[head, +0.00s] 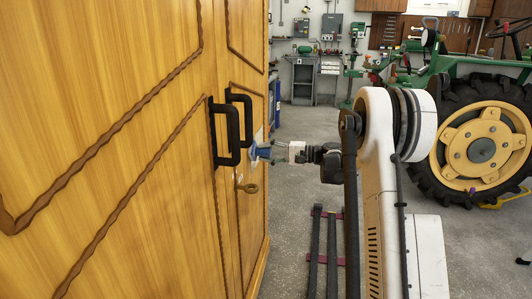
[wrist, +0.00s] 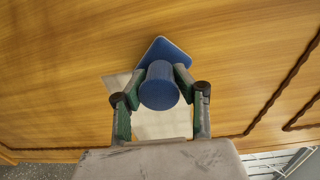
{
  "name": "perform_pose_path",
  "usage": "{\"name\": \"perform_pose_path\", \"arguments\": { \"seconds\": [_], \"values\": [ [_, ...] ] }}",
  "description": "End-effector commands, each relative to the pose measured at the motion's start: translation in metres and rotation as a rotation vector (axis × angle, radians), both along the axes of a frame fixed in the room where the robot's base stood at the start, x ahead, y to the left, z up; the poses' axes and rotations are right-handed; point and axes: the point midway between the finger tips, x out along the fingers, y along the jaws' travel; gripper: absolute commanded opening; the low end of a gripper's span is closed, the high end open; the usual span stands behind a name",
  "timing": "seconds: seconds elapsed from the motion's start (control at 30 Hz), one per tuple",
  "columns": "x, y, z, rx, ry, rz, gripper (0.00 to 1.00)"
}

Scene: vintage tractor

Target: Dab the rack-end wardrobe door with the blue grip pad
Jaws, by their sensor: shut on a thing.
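The wooden wardrobe fills the left of the head view, with a near door (head: 110,150) and a far door (head: 245,100), each with a black handle. The blue grip pad (head: 262,152) is at the face of the far door, just right of the handles. In the wrist view, my gripper (wrist: 160,82) is shut on the round blue grip of the pad (wrist: 168,50). The pad's flat plate faces the wood (wrist: 60,70); whether it touches cannot be told. A pale patch (wrist: 120,82) shows on the wood behind the pad. My gripper also shows in the head view (head: 276,152).
A brass-coloured key-like fitting (head: 248,188) is on the far door below the handles. Dark rails (head: 322,245) lie on the floor beside my arm. A green tractor with a large wheel (head: 480,145) stands at right. Grey floor (head: 315,125) is open behind my arm.

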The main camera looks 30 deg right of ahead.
Motion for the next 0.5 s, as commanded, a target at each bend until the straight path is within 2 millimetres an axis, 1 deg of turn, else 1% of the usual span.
{"name": "perform_pose_path", "arguments": {
  "seconds": [0.17, 0.5],
  "values": [
    [-0.002, -0.002, 0.000, 0.000, 0.000, 0.001, 0.07],
    [-0.019, -0.024, 0.000, 0.000, 0.000, -0.001, 0.07]
  ]
}}
